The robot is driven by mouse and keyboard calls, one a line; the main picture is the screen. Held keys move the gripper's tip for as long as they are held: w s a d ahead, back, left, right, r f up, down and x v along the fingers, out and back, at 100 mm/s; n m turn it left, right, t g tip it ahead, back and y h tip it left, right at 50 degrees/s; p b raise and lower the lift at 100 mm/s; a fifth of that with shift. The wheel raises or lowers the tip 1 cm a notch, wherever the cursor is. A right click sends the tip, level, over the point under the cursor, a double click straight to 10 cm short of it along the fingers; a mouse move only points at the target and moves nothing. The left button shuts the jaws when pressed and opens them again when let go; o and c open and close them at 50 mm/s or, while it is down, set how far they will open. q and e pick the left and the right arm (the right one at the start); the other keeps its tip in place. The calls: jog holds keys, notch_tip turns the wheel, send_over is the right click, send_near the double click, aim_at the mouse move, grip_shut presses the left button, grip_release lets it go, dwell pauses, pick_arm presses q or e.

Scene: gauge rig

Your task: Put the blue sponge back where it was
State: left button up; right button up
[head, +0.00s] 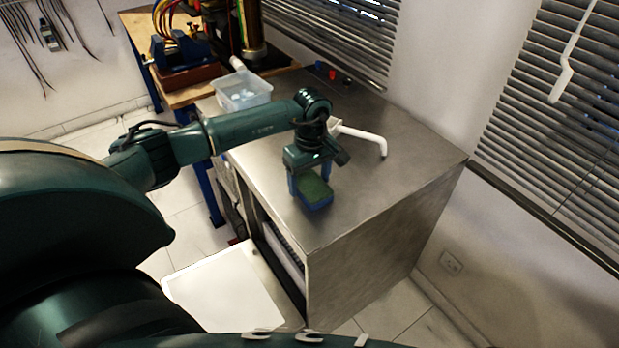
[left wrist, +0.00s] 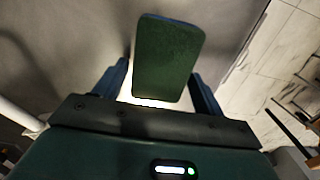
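The blue sponge (head: 318,203) has a green top face and sits at the fingertips of my left gripper (head: 311,186), near the front edge of the metal counter. In the left wrist view the green face of the sponge (left wrist: 168,58) lies between the two blue fingers of the left gripper (left wrist: 160,72), turned slightly against them. The right finger meets its edge; a thin dark strip shows beside the left finger. Whether the fingers press on it, and whether it rests on the counter, I cannot tell. My right gripper is not in view.
The metal counter (head: 400,170) is mostly bare to the right. A clear plastic tub (head: 243,92) is at the back left. Small red and dark items (head: 326,71) lie at the far edge. A wooden workbench (head: 150,40) stands beyond.

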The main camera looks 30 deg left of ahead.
pick_arm(q)
jog(key=shift+o, duration=0.8)
